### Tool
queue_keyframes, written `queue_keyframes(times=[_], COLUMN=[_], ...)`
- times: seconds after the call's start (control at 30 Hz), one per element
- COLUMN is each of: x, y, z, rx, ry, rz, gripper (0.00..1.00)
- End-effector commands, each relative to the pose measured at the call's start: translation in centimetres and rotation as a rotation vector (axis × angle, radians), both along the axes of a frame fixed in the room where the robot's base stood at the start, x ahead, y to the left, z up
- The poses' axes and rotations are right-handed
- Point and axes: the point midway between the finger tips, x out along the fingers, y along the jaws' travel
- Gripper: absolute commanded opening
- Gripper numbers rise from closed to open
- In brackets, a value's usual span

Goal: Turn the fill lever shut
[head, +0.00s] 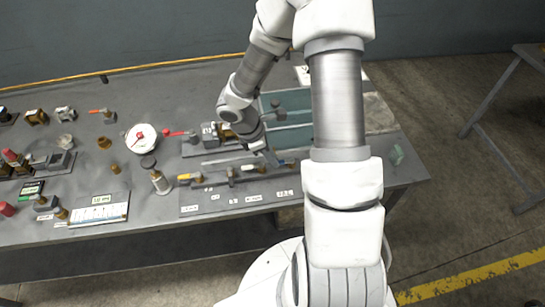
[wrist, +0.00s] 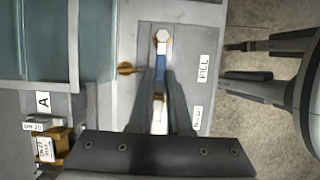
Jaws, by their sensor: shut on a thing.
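The fill lever is a blue handle (wrist: 160,66) on a pale mounting plate, beside a label reading FILL (wrist: 203,68). A round whitish end with brass beneath it (wrist: 162,37) is at the top of the handle in the wrist view. My gripper (wrist: 164,76) is shut on the blue handle, one finger on each side. The handle runs along the line of the fingers. In the head view my gripper (head: 274,162) is at the right end of the labelled valve panel (head: 225,200), with a bit of blue (head: 288,162) beside it. The fingers hide part of the lever.
A teal bin (head: 290,138) stands behind my gripper. A yellow-handled valve (head: 189,177) is at the panel's left end. A dial gauge (head: 140,138) and several small fittings stand farther left.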

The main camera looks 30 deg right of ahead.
Motion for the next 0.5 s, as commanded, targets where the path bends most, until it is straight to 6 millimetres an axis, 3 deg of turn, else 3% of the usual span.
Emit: queue_keyframes(times=[0.07, 0.1, 0.23, 0.5], x=[0.10, 0.10, 0.09, 0.10], y=[0.01, 0.02, 0.01, -0.01], z=[0.02, 0.01, 0.02, 0.02], rx=[0.001, 0.001, 0.001, 0.000], ry=[-0.003, -0.003, -0.003, -0.003], rz=[-0.001, -0.001, 0.000, 0.002], gripper=[0.00, 0.24, 0.47, 0.47])
